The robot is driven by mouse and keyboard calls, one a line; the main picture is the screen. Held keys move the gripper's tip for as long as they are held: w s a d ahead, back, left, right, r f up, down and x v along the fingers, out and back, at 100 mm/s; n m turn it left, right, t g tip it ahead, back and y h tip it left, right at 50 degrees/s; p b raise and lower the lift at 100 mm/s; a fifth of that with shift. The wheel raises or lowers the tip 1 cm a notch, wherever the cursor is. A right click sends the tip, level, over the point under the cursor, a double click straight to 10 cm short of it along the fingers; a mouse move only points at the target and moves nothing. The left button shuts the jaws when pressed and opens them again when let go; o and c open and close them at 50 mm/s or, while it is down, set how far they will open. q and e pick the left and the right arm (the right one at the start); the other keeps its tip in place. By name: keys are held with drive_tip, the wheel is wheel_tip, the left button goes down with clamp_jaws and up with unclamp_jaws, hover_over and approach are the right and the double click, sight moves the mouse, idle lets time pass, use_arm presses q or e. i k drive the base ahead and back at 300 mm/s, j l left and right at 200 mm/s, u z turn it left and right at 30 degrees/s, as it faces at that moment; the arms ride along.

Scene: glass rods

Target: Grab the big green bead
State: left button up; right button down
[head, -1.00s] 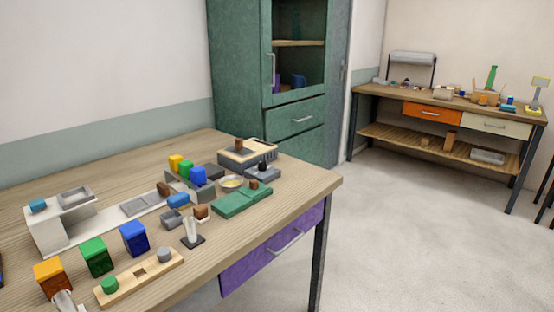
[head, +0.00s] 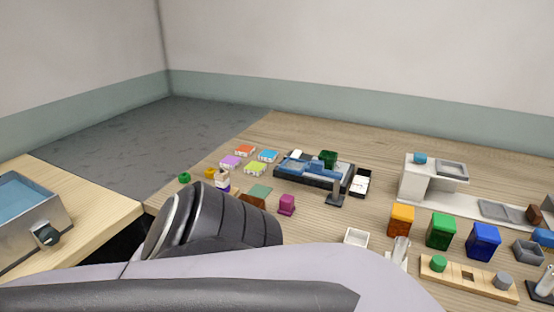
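A small green piece (head: 184,178) with a rounded, ring-like look lies at the left end of the wooden table (head: 330,130). A short green cylinder (head: 438,264) stands at the left end of a pale wooden holder at the lower right. A dark green block (head: 328,159) sits on the blue and black tray, and a larger green box (head: 440,231) stands in a row with an orange and a blue one. I cannot tell for certain which is the big green bead. One of my arms crosses the bottom of the view; neither gripper shows.
Small coloured tiles (head: 256,168) lie near the green piece. The black tray (head: 315,170), a magenta block (head: 287,204) and a white dish (head: 356,237) stand mid-table. A separate table at left holds a metal basin (head: 30,215). The back of the table is clear.

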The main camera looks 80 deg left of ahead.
sight(184, 178)
drive_tip(key=u, duration=3.2)
